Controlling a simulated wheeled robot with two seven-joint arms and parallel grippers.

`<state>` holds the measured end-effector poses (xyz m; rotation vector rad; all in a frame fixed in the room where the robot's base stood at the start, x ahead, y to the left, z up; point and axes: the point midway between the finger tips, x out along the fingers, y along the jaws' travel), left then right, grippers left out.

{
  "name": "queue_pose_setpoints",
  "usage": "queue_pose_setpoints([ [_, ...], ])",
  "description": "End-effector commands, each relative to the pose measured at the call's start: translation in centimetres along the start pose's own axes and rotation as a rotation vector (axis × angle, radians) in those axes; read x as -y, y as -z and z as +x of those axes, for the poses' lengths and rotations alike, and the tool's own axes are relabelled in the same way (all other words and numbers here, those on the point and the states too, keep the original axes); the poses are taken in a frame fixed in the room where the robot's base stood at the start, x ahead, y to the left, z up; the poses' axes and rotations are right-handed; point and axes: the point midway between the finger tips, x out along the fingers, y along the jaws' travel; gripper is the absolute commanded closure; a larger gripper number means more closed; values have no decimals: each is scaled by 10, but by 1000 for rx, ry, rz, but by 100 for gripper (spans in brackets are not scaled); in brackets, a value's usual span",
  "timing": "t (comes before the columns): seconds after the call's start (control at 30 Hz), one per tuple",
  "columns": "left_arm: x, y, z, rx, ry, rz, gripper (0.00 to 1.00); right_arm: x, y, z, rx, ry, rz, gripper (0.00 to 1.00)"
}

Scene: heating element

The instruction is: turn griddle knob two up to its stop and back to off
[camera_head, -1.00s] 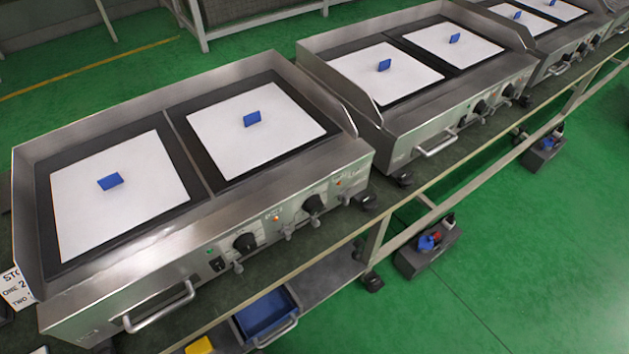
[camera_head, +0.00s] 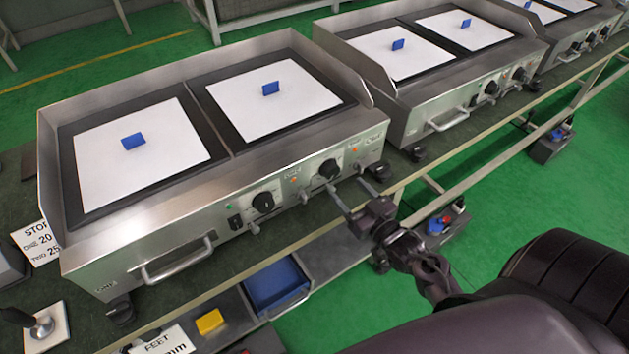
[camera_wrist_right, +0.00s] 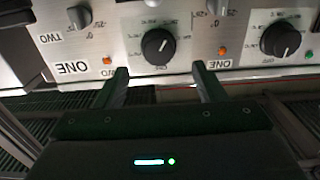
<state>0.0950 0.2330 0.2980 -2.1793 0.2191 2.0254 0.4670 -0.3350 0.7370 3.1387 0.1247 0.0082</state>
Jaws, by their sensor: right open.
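The nearest griddle (camera_head: 180,240) has two black knobs on its front panel. The right-hand knob (camera_head: 329,169) is directly ahead of my right gripper (camera_head: 347,189). The left-hand knob (camera_head: 262,201) stands farther left along the panel. In the right wrist view the picture is upside down. There the nearer knob (camera_wrist_right: 159,46) lies beyond and between the open fingertips of my right gripper (camera_wrist_right: 160,68), apparently not touched. The other knob (camera_wrist_right: 281,39) is to the right, near a green lamp. My right gripper is empty. My left gripper is not in view.
Small levers and lamps sit beside the knobs. A bar handle (camera_head: 178,262) sticks out of the panel at the left. A blue bin (camera_head: 275,285) and a yellow block (camera_head: 210,321) are on the shelf below. A second griddle (camera_head: 440,125) stands to the right.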

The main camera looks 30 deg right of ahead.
Motion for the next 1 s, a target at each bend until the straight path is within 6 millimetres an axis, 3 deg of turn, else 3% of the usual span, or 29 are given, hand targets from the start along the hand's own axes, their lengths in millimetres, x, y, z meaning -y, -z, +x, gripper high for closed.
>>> queue_pose_setpoints([
  [0.2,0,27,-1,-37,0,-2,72,0,1,36,-1,0,1,36],
  [0.4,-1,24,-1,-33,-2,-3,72,0,0,62,1,-1,0,36],
  [0.8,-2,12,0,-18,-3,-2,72,0,-1,71,4,-1,0,36],
  [1.0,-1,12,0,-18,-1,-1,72,0,-1,71,4,-1,0,62],
])
